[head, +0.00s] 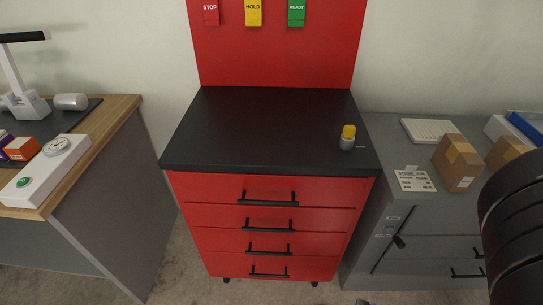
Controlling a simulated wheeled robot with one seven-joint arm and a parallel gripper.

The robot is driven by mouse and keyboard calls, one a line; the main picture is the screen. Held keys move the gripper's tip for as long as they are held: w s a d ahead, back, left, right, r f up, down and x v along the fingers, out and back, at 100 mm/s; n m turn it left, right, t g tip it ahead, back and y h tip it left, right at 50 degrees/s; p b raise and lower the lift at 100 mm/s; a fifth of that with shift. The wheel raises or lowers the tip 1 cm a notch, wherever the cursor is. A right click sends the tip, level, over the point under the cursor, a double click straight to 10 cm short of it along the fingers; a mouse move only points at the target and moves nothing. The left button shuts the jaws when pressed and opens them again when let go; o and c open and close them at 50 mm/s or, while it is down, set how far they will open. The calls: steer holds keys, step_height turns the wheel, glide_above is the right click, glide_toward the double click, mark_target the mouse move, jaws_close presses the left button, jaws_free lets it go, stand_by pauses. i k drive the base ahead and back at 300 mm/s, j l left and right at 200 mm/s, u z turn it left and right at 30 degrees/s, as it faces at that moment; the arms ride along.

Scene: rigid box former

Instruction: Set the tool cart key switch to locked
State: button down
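The red tool cart (265,222) stands in the middle of the head view, with a black top (265,125) and several red drawers, all of which look shut. A small grey cylinder with a yellow upper part (347,138) stands at the right side of the top, with a thin pale piece at its right foot. It may be the key switch; its setting is too small to read. My gripper is not clearly in view. A dark, ribbed part of my arm fills the right edge.
A grey cabinet (448,222) stands right of the cart, with a dark lever (398,241) on its front and cardboard boxes (457,162) on top. A wooden desk (112,120) stands left. STOP, HOLD and READY tags hang on the red back panel (280,60). Most of the black top is clear.

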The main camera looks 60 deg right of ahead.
mark_target(344, 144)
steer(key=i+j+z, duration=0.1)
steer(key=z, duration=0.3)
steer(key=j+z, duration=0.1)
steer(key=z, duration=0.3)
steer(key=i+j+z, duration=0.1)
steer(key=z, duration=0.3)
steer(key=j+z, duration=0.15)
steer(key=z, duration=0.25)
steer(key=j+z, duration=0.2)
steer(key=j, duration=0.4)
steer(key=j+z, duration=0.2)
steer(key=j, duration=0.45)
steer(key=k+j+z, duration=0.2)
steer(key=j, duration=0.4)
steer(key=j+z, duration=0.25)
steer(key=j, duration=0.55)
steer(key=j+z, duration=0.25)
steer(key=j, duration=0.55)
